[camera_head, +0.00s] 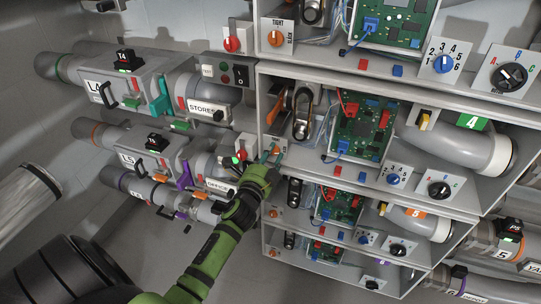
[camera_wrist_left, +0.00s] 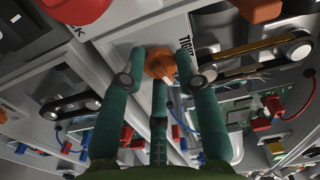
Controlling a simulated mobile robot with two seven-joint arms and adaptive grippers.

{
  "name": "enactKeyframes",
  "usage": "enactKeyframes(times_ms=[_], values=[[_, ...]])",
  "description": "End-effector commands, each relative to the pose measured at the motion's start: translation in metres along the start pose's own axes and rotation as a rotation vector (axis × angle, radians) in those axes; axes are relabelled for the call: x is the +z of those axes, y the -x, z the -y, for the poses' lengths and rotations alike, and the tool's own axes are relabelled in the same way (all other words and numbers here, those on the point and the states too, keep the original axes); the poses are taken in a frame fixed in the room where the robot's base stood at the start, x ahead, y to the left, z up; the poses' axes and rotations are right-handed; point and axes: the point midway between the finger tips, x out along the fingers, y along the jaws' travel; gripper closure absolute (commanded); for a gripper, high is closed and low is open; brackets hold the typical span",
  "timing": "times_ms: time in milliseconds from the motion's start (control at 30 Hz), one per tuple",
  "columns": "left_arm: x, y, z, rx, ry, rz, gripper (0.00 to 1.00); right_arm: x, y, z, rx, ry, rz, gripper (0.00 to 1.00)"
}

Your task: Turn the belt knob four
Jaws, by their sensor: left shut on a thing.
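The belt knob four, an orange knob (camera_head: 276,149), is on the front of the second shelf unit, whose tube bears a green 4 label (camera_head: 471,122). My left gripper (camera_head: 270,158) reaches up to it from below and partly covers it in the head view. In the left wrist view the orange knob (camera_wrist_left: 160,63) sits between the green fingers on a white plate with part of the word TIGHT visible. The gripper is shut on the knob. The knob's exact pointing angle is hard to tell. My right gripper is not in view.
A red button (camera_head: 240,155) is close left of my gripper. A belt on pulleys (camera_head: 302,113) and a green circuit board (camera_head: 361,128) are close to the right. Another unit with its own orange knob (camera_head: 277,213) lies below. Labelled machines (camera_head: 125,87) stand at left.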

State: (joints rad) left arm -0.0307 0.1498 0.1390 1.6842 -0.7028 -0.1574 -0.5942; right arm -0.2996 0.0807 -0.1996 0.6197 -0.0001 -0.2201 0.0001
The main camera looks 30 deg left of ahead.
Motion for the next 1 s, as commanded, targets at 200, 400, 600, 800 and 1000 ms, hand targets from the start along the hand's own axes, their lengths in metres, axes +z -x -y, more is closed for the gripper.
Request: enactKeyframes(times_ms=[200,400,600,800,1000], values=[[-0.0052,-0.0014,0.0051,-0.015,-0.169,-0.013,1.00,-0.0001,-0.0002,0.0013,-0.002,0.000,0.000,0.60],[-0.0059,-0.0012,0.0040,-0.014,-0.278,-0.014,1.00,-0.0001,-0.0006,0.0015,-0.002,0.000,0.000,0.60],[-0.0058,-0.0010,0.0031,-0.013,-0.342,-0.013,1.00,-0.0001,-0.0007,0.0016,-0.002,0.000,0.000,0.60],[-0.0059,-0.0007,0.0022,-0.011,-0.365,-0.013,1.00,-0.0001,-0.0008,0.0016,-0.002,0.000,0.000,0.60],[-0.0060,-0.0005,0.0014,-0.010,-0.367,-0.013,1.00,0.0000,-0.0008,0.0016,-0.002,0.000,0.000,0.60]])
